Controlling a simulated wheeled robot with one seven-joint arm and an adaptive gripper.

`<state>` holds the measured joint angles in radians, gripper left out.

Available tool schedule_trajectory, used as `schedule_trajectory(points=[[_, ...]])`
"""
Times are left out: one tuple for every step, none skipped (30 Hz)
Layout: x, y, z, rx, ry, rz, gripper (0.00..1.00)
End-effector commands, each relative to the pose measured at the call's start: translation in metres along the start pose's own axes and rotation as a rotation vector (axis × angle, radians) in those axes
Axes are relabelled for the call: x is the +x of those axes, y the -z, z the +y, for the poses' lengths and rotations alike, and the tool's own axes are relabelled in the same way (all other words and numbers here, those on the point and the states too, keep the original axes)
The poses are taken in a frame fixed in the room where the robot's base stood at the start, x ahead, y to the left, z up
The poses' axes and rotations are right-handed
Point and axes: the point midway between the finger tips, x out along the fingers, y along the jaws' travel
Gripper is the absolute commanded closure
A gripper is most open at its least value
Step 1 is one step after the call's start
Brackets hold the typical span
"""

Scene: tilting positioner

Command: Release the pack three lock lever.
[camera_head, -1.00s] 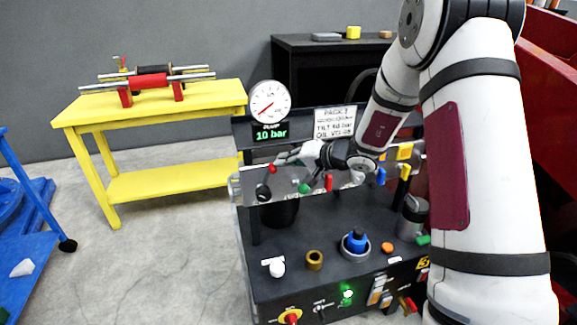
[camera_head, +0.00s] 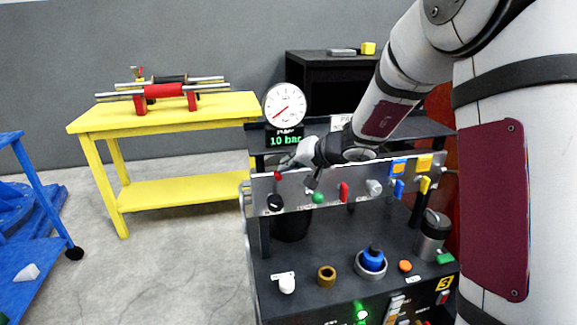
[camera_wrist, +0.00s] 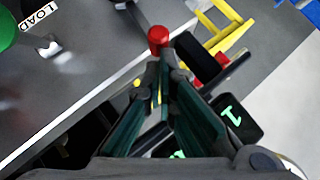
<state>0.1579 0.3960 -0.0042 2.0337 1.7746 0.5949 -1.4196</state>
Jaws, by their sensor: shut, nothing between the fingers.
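Pack three is a dark machine cart (camera_head: 300,262) with a yellow 3 label and a grey upright panel (camera_head: 335,184) carrying several levers and knobs. A red ball-ended lever (camera_head: 278,176) stands at the panel's left end and shows in the wrist view (camera_wrist: 158,36). My gripper (camera_head: 288,166) is shut and empty. Its tips (camera_wrist: 164,72) are just behind the red ball in the wrist view; I cannot tell whether they touch. A red handle (camera_head: 344,192) stands further right. I cannot read which one is labelled as the lock lever.
A round gauge (camera_head: 284,105) and a green 10 bar display (camera_head: 285,137) rise behind the panel. A black knob (camera_head: 275,203) and a green knob (camera_head: 318,197) sit near the red ball. A yellow bench (camera_head: 190,198) stands at left; floor between is clear.

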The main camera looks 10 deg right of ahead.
Motion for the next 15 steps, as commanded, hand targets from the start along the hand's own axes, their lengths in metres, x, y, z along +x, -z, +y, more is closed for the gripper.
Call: schedule_trajectory(points=[[-0.001, 0.001, -0.001, 0.000, 0.000, 0.000, 1.00], [-0.001, 0.001, -0.001, 0.000, 0.001, 0.000, 1.00], [-0.002, 0.002, -0.002, 0.000, 0.001, 0.000, 1.00], [-0.003, 0.003, -0.003, -0.001, 0.001, 0.000, 1.00], [-0.003, 0.003, -0.004, -0.001, 0.001, 0.000, 1.00], [-0.004, 0.004, -0.005, -0.002, 0.001, 0.001, 1.00], [-0.005, 0.005, -0.006, -0.002, 0.001, 0.001, 1.00], [-0.006, 0.006, -0.007, -0.001, 0.001, 0.002, 1.00], [-0.007, 0.008, -0.008, -0.001, 0.002, 0.002, 1.00], [-0.008, 0.008, -0.009, -0.001, 0.002, 0.002, 1.00], [-0.008, 0.009, -0.010, -0.002, 0.002, 0.003, 1.00], [-0.009, 0.010, -0.011, -0.002, 0.003, 0.004, 1.00], [-0.009, 0.011, -0.011, -0.002, 0.003, 0.005, 1.00], [-0.010, 0.012, -0.012, -0.002, 0.004, 0.005, 1.00], [-0.010, 0.012, -0.012, -0.003, 0.005, 0.007, 1.00]])
